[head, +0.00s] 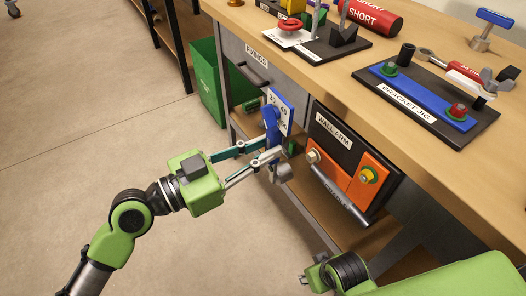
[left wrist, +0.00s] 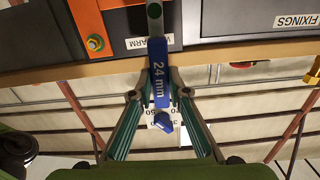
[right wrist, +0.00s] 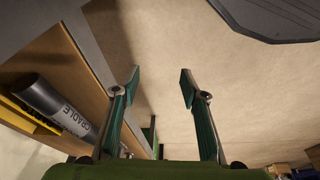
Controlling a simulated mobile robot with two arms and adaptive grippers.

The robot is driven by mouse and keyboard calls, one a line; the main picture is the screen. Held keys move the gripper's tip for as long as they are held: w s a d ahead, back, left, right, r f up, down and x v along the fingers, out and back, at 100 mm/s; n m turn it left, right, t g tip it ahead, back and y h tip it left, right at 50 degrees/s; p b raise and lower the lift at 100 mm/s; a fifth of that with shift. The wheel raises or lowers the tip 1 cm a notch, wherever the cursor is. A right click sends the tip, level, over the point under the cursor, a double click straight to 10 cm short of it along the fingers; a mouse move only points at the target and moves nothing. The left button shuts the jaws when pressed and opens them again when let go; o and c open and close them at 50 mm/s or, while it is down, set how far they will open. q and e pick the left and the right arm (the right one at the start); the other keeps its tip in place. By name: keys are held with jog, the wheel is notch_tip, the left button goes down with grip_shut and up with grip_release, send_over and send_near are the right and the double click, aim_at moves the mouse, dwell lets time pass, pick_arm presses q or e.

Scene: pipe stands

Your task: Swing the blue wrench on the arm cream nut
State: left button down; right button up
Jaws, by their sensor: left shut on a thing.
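My left gripper (head: 268,152) is shut on the blue wrench (head: 271,122), which hangs upright in front of the bench side, left of the wall arm board. In the left wrist view the wrench handle (left wrist: 159,75) reads "24 mm" and sits between the fingertips. The wrench's grey end (head: 283,172) points down in the head view, apart from the nuts. The cream nut (head: 313,156) is on the left part of the orange arm (head: 355,168), to the right of the wrench. My right gripper (right wrist: 158,78) is open and empty.
A card with numbers (head: 287,106) is behind the wrench. A grey bar (head: 340,193) runs below the orange arm. The bench top holds a bracket jig (head: 408,100) and other tools. A green bin (head: 205,75) stands left of the bench. The floor at left is clear.

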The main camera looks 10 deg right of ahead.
pick_arm(q)
jog(key=shift+p+x, duration=0.35)
jog(key=shift+x, duration=2.05)
pick_arm(e)
jog(key=shift+s+f, duration=0.15)
jog(key=shift+f, duration=1.5)
pick_arm(q)
jog(key=c, duration=2.5)
grip_release()
grip_shut()
